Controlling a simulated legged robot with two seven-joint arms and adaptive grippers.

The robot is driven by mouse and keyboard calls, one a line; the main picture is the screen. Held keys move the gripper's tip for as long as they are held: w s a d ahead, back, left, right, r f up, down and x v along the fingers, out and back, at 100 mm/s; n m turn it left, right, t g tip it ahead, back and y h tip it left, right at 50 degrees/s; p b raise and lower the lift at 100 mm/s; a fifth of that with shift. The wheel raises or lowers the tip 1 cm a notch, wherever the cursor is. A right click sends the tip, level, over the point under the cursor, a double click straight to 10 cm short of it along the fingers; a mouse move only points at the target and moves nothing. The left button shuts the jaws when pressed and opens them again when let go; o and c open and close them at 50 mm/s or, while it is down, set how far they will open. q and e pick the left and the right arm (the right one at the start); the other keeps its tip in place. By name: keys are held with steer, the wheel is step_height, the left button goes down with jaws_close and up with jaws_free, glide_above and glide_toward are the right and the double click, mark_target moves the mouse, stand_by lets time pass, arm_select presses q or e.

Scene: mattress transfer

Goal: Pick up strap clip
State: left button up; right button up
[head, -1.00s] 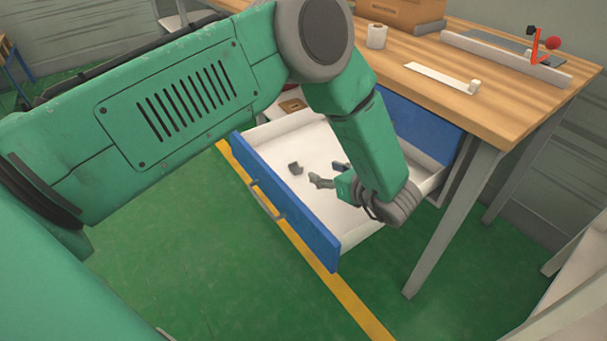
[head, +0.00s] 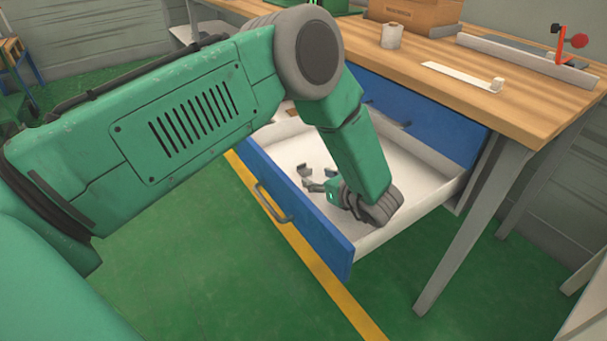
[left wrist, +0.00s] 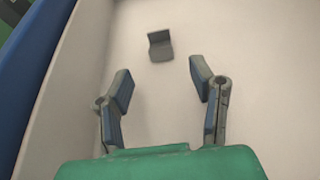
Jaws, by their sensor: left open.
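The strap clip (head: 304,170) is a small dark grey L-shaped piece lying on the white floor of the open drawer (head: 411,213). It also shows in the left wrist view (left wrist: 160,46), ahead of the fingertips and roughly between their lines. My left gripper (head: 322,179) is inside the drawer, close to the clip. In the left wrist view the left gripper (left wrist: 160,82) is open with nothing between its fingers, and the clip is apart from them. My right gripper is not in view.
The drawer's blue front (head: 300,210) with its handle stands on the near side. Above is a wooden workbench (head: 470,95) with a white roll (head: 391,37), a cardboard box (head: 415,14) and a red-tipped tool (head: 571,41). A bench leg (head: 480,220) stands to the right.

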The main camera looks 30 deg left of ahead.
mark_target(308, 173)
arm_select(q)
steer(key=b+x, duration=0.2)
steer(key=x, duration=0.1)
steer(key=shift+w+a+f, duration=0.2)
steer(key=shift+w, duration=0.1)
steer(key=shift+a, duration=0.35)
steer(key=c, duration=1)
